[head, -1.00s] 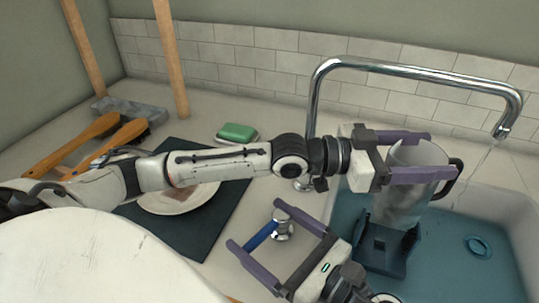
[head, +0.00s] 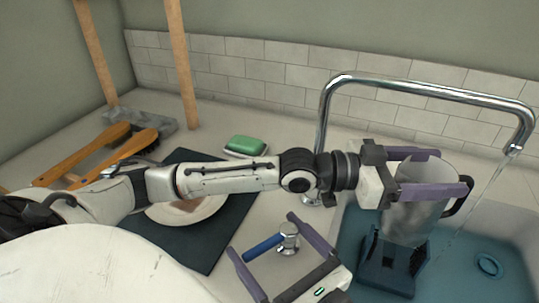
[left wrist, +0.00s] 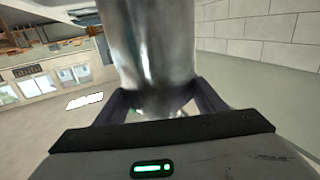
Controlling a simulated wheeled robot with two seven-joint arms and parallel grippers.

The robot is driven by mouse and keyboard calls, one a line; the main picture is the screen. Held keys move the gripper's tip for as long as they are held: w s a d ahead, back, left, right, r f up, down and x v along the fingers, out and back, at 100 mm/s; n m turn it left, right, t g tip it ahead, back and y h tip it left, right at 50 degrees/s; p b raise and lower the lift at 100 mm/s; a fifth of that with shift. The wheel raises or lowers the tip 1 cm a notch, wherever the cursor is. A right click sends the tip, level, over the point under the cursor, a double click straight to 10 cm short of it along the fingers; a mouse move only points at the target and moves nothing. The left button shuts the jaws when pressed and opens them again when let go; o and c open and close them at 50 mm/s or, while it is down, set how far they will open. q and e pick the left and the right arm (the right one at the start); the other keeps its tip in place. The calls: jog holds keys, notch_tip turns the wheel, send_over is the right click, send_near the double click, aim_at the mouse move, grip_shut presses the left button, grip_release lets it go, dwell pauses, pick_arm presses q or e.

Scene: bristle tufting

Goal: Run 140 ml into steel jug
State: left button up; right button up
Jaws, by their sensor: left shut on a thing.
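The steel jug (head: 408,219) is a grey metal vessel with a black handle on its right, seen over the sink. My left gripper (head: 432,169) is shut on it near the top; its wall fills the middle of the left wrist view (left wrist: 148,45). The chrome spout (head: 514,149) is up and right of the jug. A thin water stream (head: 487,190) falls from it, appearing to pass right of the handle. The tap's blue lever (head: 264,247) joins a chrome valve (head: 288,236). My right gripper (head: 268,236) is open, its fingers on either side of the lever.
A dark blue stand (head: 386,272) is below the jug in the sink (head: 455,275); contact is unclear. A round drain (head: 489,265) is at right. Green soap (head: 245,146), a plate on a dark mat (head: 222,230) and wooden brushes (head: 85,157) lie left.

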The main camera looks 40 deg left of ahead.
jog(key=d, duration=0.4)
jog(key=s+d, duration=0.1)
jog(key=d, duration=0.3)
jog(key=s+d, duration=0.1)
jog(key=d, duration=0.3)
